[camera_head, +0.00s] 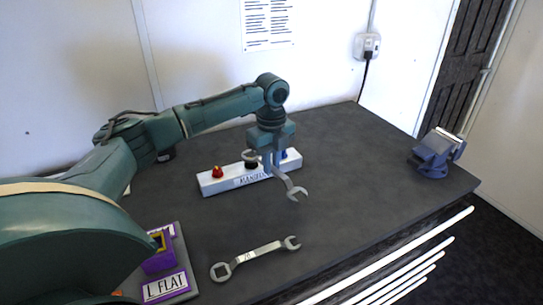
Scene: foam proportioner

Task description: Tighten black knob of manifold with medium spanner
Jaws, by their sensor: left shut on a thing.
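The manifold (207,186) is a white labelled block on the grey workbench, with a red knob (217,172) at its left, a black knob (251,163) in the middle and a blue part at its right, partly hidden by my gripper. My left gripper (271,168) points down over the manifold, shut on a spanner (294,191). This spanner's open jaw points to the lower right, and its other end is near the black knob. I cannot tell whether it touches the knob. My right gripper is not in view.
A larger spanner (262,251) lies on the bench in front. A purple holder (160,258) with a label reading "FLAT" (165,287) is at the lower left. A blue vise (434,156) stands at the right edge. The bench right of the manifold is clear.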

